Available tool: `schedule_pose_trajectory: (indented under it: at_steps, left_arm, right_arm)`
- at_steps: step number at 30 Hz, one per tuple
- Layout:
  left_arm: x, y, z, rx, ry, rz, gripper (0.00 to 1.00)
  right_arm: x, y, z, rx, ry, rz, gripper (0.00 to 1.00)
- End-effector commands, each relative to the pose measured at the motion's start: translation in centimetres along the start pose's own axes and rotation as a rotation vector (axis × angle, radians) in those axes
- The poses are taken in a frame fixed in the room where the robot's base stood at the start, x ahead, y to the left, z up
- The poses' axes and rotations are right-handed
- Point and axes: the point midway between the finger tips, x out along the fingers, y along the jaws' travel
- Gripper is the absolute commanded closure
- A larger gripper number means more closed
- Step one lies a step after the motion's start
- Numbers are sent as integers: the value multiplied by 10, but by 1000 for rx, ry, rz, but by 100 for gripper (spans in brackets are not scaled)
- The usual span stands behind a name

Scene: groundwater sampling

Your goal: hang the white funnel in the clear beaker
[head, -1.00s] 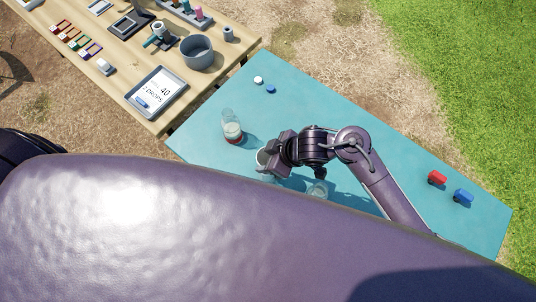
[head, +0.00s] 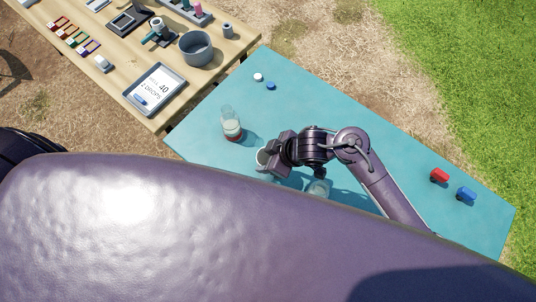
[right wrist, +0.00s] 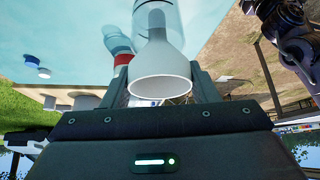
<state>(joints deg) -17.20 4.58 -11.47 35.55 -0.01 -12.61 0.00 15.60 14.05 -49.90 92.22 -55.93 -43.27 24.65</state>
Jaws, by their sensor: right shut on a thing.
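The white funnel (head: 261,158) is in my right gripper (head: 268,159), above the teal table. In the right wrist view the funnel (right wrist: 160,80) sits between the two fingers, its wide mouth toward the camera and its narrow end pointing up the picture. A clear vessel (right wrist: 155,14) shows beyond the narrow end; I cannot tell whether the funnel touches it. In the head view a clear round vessel (head: 319,188) stands below my right wrist, partly hidden; it looks like a beaker. A clear container with a red lower part (head: 232,128) stands left of the funnel. My left gripper is out of view.

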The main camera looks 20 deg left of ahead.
Motion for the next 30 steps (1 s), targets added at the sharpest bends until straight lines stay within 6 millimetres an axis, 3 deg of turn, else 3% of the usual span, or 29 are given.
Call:
schedule_pose_trajectory:
  at_steps: [27,28,30]
  left_arm:
    - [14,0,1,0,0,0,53]
    - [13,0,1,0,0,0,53]
    - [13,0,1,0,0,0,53]
  right_arm:
    - [16,0,10,1,1,0,68]
    - [16,0,10,1,1,1,44]
    - [15,0,10,1,1,0,35]
